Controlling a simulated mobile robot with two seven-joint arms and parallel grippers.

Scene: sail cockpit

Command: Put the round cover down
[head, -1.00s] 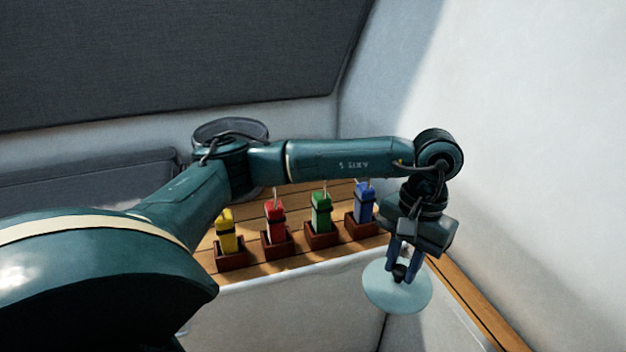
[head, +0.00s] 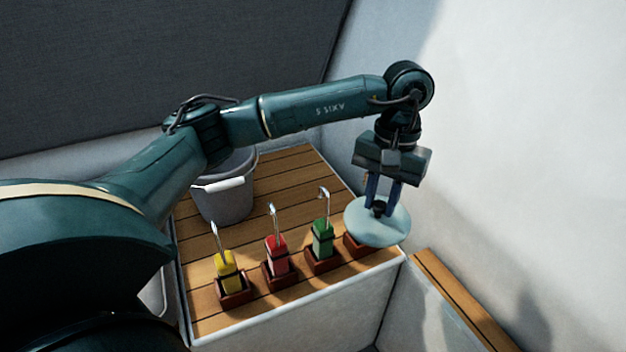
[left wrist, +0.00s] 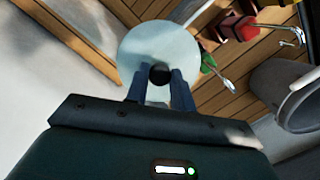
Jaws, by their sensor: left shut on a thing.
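The round cover (head: 387,228) is a pale blue-grey disc with a dark knob on top. My left gripper (head: 380,208) is shut on the knob and holds the cover roughly level, over the front right corner of the slatted wooden bench. In the left wrist view the cover (left wrist: 150,47) is between and beyond the fingertips of the left gripper (left wrist: 160,75). In the head view the cover hides most of a small brown holder at the right end of the row. The gap under the cover is hard to judge. My right gripper is not in view.
Brown holders stand in a row on the bench (head: 290,165), with yellow (head: 228,272), red (head: 277,255) and green (head: 322,240) hooked-topped items. A grey bucket (head: 225,200) with a white handle stands behind them. A white wall (head: 530,150) rises at right.

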